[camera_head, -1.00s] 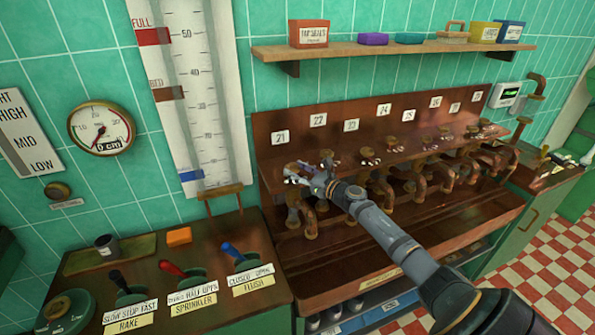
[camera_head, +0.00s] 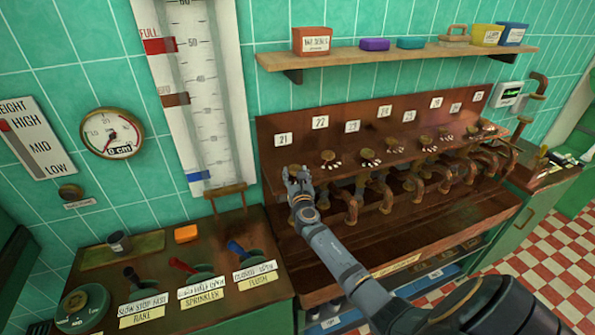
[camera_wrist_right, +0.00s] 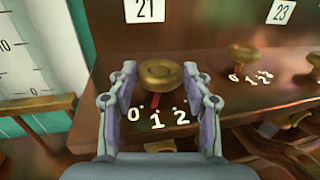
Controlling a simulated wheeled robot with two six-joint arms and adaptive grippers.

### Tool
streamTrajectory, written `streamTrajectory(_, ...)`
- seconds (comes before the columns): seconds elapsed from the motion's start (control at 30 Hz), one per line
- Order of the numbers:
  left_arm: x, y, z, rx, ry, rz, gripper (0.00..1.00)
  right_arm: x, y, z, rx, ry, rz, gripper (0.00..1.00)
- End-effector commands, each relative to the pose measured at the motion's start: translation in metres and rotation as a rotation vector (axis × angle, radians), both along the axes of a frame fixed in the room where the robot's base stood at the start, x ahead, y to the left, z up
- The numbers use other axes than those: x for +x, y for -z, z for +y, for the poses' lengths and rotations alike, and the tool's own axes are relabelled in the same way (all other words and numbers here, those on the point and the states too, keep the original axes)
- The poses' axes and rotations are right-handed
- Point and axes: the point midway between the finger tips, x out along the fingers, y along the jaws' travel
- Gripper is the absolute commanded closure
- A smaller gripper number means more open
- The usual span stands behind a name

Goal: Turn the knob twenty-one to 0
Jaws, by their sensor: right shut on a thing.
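Knob twenty-one (camera_wrist_right: 162,77) is a round brass knob below the white label 21 (camera_wrist_right: 145,10), with a red pointer (camera_wrist_right: 155,101) under it. In the right wrist view the pointer points near the 1, slightly toward the 0 side. The painted marks 0, 1 and 2 (camera_wrist_right: 158,120) show on the ledge in front. My right gripper (camera_wrist_right: 161,80) is shut on this knob, one finger on each side. In the head view my right gripper (camera_head: 298,176) covers the knob below label 21 (camera_head: 283,140). My left gripper is not in view.
More brass knobs and copper pipes line the bench (camera_head: 430,215) in the head view. A shelf (camera_head: 390,54) with boxes hangs above. A lever panel (camera_head: 165,262) stands at the left.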

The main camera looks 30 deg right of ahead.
Motion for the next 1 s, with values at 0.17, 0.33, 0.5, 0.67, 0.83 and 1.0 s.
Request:
streamTrajectory(0.17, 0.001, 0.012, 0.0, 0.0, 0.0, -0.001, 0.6, 0.003, 0.002, 0.004, 0.003, 0.144, -0.003, 0.82)
streamTrajectory(0.33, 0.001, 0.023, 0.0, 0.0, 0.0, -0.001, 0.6, 0.005, 0.002, 0.006, 0.001, 0.254, -0.004, 0.82)
streamTrajectory(0.5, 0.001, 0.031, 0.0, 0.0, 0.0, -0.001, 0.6, 0.006, 0.002, 0.006, -0.001, 0.331, -0.003, 0.82)
streamTrajectory(0.67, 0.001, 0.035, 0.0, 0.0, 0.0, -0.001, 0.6, 0.006, 0.0, 0.007, -0.001, 0.373, -0.003, 0.82)
streamTrajectory(0.83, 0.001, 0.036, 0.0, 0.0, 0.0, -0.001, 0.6, 0.006, -0.001, 0.007, -0.001, 0.392, -0.003, 0.82)
streamTrajectory(1.0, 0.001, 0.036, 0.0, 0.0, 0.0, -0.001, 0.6, 0.006, -0.002, 0.007, -0.001, 0.395, -0.003, 0.82)
